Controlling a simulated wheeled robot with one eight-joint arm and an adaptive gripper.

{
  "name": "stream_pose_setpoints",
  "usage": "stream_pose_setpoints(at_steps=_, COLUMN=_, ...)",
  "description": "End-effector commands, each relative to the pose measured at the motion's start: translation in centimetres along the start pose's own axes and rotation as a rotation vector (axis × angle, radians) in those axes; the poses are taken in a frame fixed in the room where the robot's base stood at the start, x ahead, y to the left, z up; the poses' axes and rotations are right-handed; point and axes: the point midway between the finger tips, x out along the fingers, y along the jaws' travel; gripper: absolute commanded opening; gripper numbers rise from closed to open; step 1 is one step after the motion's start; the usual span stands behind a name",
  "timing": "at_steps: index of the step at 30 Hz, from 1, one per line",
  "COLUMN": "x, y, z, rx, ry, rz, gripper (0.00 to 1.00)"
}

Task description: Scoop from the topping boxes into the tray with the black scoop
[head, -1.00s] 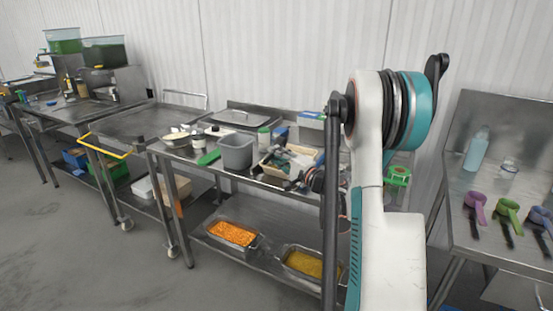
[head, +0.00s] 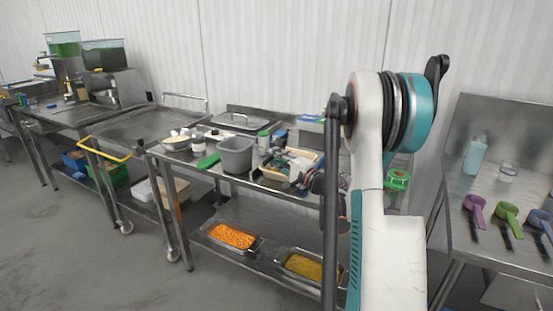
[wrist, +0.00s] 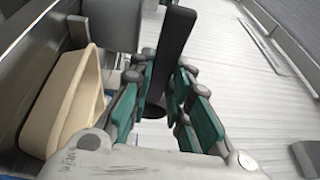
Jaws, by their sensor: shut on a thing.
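My gripper (wrist: 163,92) is shut on the black scoop (wrist: 176,45), whose dark handle stands between the teal finger pads in the wrist view. The scoop's bowl is not clear. In the head view my gripper (head: 306,184) is small and partly hidden by my arm, over the front of the middle table. A beige tray (wrist: 88,95) is left of my gripper in the wrist view, apart from it; the tray also shows on the table (head: 272,174). Two metal topping boxes are on the lower shelf, one with orange topping (head: 232,236), one with yellow topping (head: 305,267).
A grey bin (head: 236,155), a green-handled tool (head: 207,161) and a bowl (head: 176,143) crowd the tabletop left of the tray. Purple (head: 476,208) and green (head: 508,213) scoops lie on the right table. Floor at the left front is clear.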

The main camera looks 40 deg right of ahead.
Motion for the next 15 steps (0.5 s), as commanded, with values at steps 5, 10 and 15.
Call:
stream_pose_setpoints(at_steps=5, x=0.2, y=-1.9, z=0.1, rx=0.000, ry=0.000, rz=0.000, gripper=0.00)
stream_pose_setpoints(at_steps=10, x=0.3, y=-3.5, z=0.1, rx=0.000, ry=0.000, rz=0.000, gripper=0.00)
stream_pose_setpoints(at_steps=15, x=0.4, y=-4.3, z=0.2, rx=-0.001, ry=0.000, rz=0.001, gripper=0.00)
